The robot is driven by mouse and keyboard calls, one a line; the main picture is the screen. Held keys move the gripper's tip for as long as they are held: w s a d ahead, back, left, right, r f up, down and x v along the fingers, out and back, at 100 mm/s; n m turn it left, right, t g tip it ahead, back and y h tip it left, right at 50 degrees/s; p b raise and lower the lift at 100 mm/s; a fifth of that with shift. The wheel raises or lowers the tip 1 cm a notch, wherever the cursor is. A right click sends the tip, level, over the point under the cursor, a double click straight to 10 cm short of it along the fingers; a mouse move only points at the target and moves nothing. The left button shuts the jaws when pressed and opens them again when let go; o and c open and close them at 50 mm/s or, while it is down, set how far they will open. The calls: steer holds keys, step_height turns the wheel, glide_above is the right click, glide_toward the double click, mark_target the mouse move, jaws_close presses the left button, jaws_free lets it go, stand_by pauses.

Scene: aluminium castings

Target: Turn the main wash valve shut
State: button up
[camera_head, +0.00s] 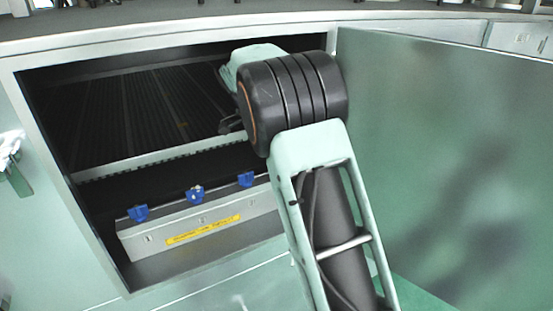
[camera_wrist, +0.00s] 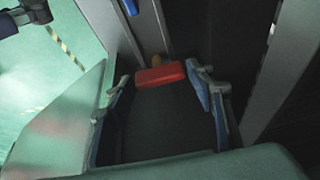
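In the wrist view a red handle (camera_wrist: 160,76) with a small brass-coloured part (camera_wrist: 157,60) behind it lies ahead of my gripper (camera_wrist: 160,83). The two fingers are wide apart, one on each side of the handle; I cannot tell whether either touches it. Nothing is gripped. In the head view my gripper (camera_head: 231,124) is a small dark shape inside the open cabinet, mostly hidden by my wrist. The red handle does not show there. A grey box (camera_head: 205,217) with a yellow label (camera_head: 203,230) carries blue handles (camera_head: 195,194) low in the cabinet.
The cabinet door (camera_head: 440,150) stands open at the right. A dark ribbed rack (camera_head: 150,110) fills the upper cabinet. In the wrist view a grey upright (camera_wrist: 110,35) and a blue part (camera_wrist: 130,7) stand close beyond the left finger. Pale green floor with a striped line lies left.

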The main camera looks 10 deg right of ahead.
steer(key=shift+o, duration=0.9)
steer(key=a+r, duration=0.2)
steer(key=shift+s+a+r, duration=0.2)
steer(key=shift+s+r, duration=0.15)
steer(key=shift+r, duration=0.05)
steer(key=s+a, duration=0.1)
steer(key=a, duration=0.2)
steer(key=s+a, duration=0.1)
steer(key=a, duration=0.2)
steer(key=s+a, duration=0.1)
steer(key=a, duration=0.3)
steer(key=shift+s+a, duration=0.1)
